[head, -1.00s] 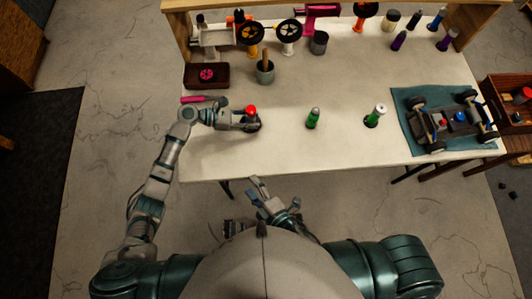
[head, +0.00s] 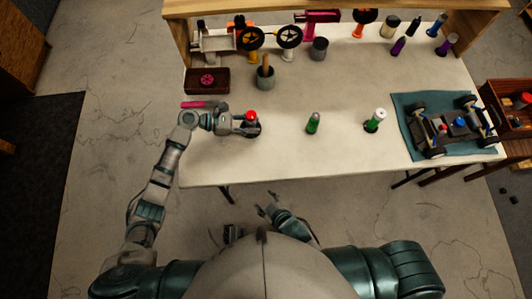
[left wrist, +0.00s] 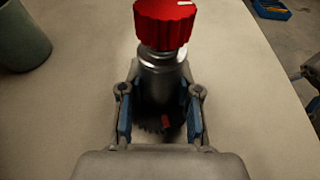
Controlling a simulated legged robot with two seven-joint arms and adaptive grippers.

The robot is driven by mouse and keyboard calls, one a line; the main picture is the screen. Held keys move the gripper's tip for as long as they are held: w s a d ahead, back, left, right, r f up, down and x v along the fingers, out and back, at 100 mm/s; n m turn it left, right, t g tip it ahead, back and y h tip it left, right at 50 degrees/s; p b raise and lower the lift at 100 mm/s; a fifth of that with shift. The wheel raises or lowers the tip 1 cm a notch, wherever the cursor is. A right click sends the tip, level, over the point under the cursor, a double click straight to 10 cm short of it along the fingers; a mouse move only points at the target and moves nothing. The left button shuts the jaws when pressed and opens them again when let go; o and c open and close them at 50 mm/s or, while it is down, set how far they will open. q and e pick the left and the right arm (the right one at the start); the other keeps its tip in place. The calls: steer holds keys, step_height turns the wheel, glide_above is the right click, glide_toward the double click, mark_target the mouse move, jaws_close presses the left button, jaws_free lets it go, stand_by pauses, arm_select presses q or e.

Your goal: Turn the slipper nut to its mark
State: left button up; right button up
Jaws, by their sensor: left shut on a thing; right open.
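The slipper nut appears as a red ribbed knob (head: 251,115) on a grey metal cylinder near the table's left front. In the left wrist view the red knob (left wrist: 165,24) has a white line on its top, at the upper right. Below it, the grey cylinder (left wrist: 162,78) stands upright on a dark toothed base (left wrist: 150,126) with a small red mark (left wrist: 166,121). My left gripper (head: 243,124) is shut on the cylinder, below the knob, one blue-padded finger on each side. My right gripper (head: 267,203) is open and empty, off the table's front edge near my body.
A green bottle (head: 313,123) and a white-topped green bottle (head: 375,120) stand to the right. An RC car (head: 450,128) rests on a teal mat (head: 402,104). A grey cup (head: 265,78) and a dark box (head: 197,86) stand behind. The front middle of the table is clear.

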arm_select(q)
steer(key=o, duration=1.2)
steer(key=shift+c, duration=0.2)
steer(key=shift+a, duration=0.1)
steer(key=v, duration=1.2)
